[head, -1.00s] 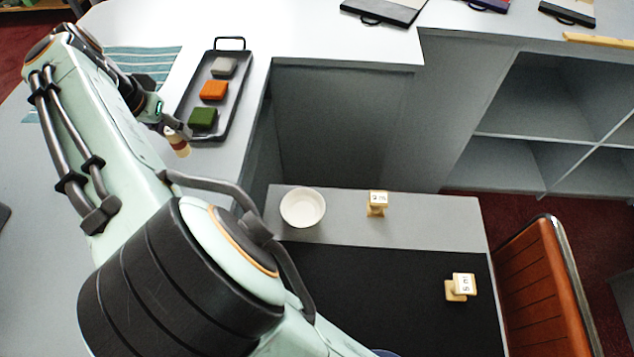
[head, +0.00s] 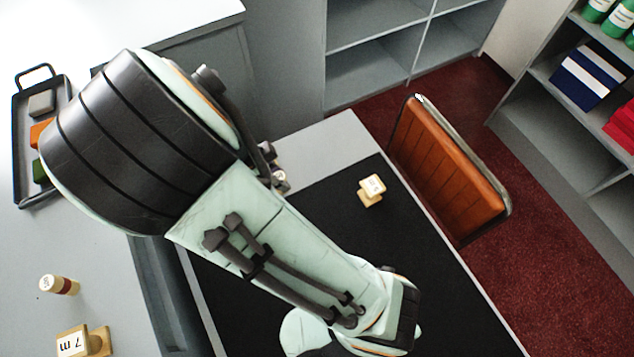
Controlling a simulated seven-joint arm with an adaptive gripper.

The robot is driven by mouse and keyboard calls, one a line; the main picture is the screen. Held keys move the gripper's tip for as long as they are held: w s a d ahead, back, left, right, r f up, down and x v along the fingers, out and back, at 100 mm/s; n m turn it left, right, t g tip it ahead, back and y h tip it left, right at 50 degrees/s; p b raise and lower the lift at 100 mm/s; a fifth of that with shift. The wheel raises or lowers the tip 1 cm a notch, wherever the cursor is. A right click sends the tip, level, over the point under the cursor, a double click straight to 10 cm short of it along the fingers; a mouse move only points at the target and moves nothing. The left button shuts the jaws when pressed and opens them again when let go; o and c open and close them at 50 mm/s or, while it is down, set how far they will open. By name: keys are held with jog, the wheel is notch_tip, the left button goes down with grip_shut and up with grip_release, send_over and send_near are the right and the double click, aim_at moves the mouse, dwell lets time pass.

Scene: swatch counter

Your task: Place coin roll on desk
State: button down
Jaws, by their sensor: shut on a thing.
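A wooden stamp-like block (head: 371,190) stands on the mat. Another block (head: 84,342) is on the counter. The dark tray (head: 40,190) is at the left, partly behind my arm. An orange chair (head: 450,165) stands beside the desk's right edge.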

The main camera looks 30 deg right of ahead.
jog(key=s+d+m+g, duration=0.1)
jog(key=s+d+m, duration=0.2)
jog(key=s+d, duration=0.35)
jog(key=shift+w+d+f, duration=0.15)
jog(key=shift+w+f, duration=0.1)
jog(key=shift+f, duration=1.2)
jog(key=shift+w+d+f, duration=0.2)
jog(key=shift+w+f, duration=0.1)
jog(key=shift+f, duration=1.15)
jog(key=shift+w+d+f, duration=0.15)
jog(key=shift+w+f, duration=0.1)
jog(key=shift+f, duration=1.2)
jog(key=shift+f, duration=0.15)
jog(key=c, duration=0.9)
grip_release()
